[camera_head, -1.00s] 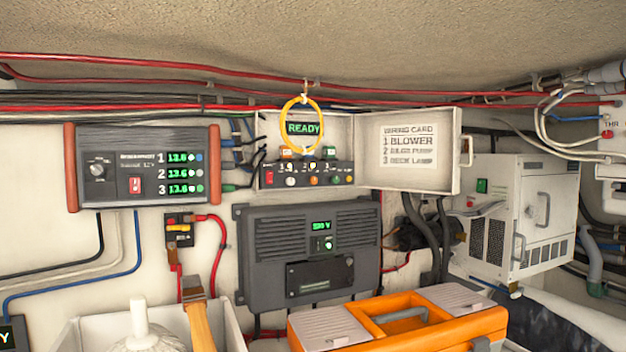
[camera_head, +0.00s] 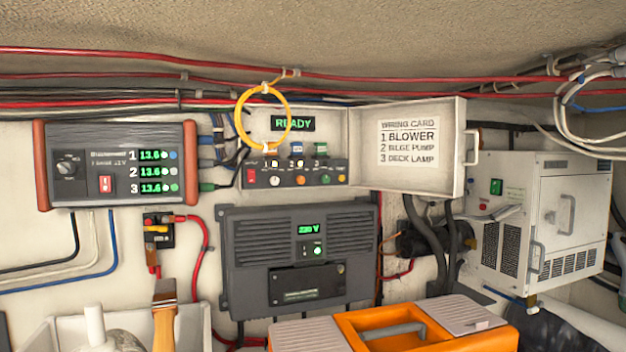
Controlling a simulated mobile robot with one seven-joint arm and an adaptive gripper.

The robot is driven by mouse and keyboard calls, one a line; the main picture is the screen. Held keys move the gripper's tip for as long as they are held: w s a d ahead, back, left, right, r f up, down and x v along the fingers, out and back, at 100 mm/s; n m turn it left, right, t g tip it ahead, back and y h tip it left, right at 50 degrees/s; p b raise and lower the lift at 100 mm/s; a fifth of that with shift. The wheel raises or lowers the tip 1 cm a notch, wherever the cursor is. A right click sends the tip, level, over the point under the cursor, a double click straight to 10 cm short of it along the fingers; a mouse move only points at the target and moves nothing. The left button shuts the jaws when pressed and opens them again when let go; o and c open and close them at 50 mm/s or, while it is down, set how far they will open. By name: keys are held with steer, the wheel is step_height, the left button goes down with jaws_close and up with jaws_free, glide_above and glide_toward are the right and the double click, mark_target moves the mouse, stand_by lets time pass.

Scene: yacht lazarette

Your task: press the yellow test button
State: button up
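A dark control strip (camera_head: 292,166) sits at the bottom of an open white wall box, below a green READY display (camera_head: 293,123). It carries a red switch (camera_head: 252,176), a white knob (camera_head: 275,180), an orange button (camera_head: 300,180), a green button (camera_head: 325,179) and a small yellow button (camera_head: 341,178) at the right end. Small labels too small to read stand above the strip. The yellow button is unobstructed in this view. My gripper is not in view.
A yellow cable loop (camera_head: 242,128) hangs before the box's left part. The open lid (camera_head: 457,140), with a wiring card (camera_head: 408,144), extends right. Below are a grey 230 V unit (camera_head: 298,230) and an orange toolbox (camera_head: 350,330). A white cabinet (camera_head: 575,205) stands right.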

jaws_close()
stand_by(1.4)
